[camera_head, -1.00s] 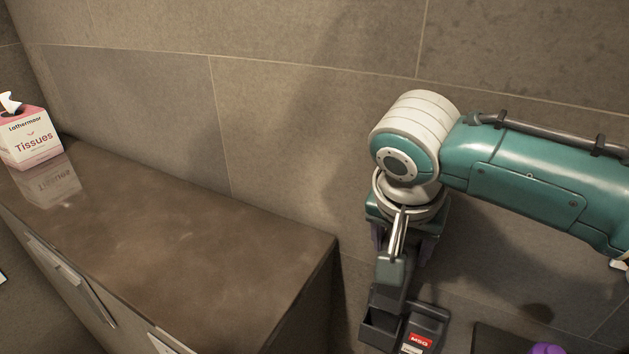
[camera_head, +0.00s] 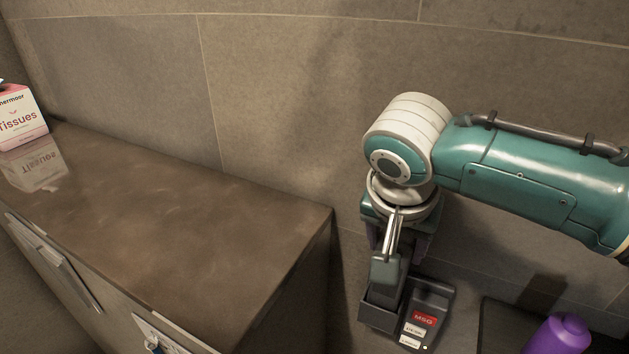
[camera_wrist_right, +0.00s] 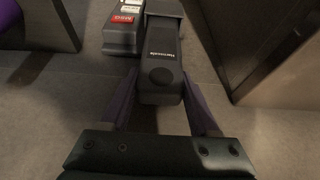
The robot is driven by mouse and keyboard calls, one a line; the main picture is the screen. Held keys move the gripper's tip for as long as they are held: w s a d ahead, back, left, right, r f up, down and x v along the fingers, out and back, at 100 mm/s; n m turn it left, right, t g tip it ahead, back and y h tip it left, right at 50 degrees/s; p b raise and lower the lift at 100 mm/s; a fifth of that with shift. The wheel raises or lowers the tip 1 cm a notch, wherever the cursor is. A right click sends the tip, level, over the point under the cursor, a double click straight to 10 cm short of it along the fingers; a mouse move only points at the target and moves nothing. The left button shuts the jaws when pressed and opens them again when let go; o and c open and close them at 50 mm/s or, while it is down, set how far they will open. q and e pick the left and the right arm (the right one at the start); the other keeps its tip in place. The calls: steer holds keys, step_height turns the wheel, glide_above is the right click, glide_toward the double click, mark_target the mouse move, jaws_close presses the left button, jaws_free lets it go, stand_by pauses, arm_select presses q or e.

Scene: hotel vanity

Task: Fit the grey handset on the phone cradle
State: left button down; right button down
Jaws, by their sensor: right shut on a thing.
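The grey handset (camera_head: 386,272) hangs below my right gripper (camera_head: 398,242), which is shut on it. In the right wrist view the handset (camera_wrist_right: 161,62) lies lengthwise between the purple fingers of the gripper (camera_wrist_right: 163,112). The dark phone cradle (camera_head: 438,298), with a red MSG label, is just below and right of the handset. In the wrist view the cradle (camera_wrist_right: 123,38) shows left of the handset's far part. The handset's lower end overlaps the cradle's left, trough-like part in the head view; I cannot tell whether they touch. My left gripper is out of view.
A brown counter (camera_head: 180,230) with drawers fills the left, its right edge close to the cradle. A tissue box (camera_head: 20,120) stands on its far left. A purple bottle (camera_head: 560,336) stands by a dark surface (camera_head: 497,325) at lower right. A tiled wall is behind.

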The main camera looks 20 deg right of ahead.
steer(key=shift+f+b, duration=1.2)
steer(key=shift+f, duration=0.75)
steer(key=shift+c, duration=0.2)
jaws_free()
steer(key=v, duration=1)
steer(key=shift+d, duration=0.1)
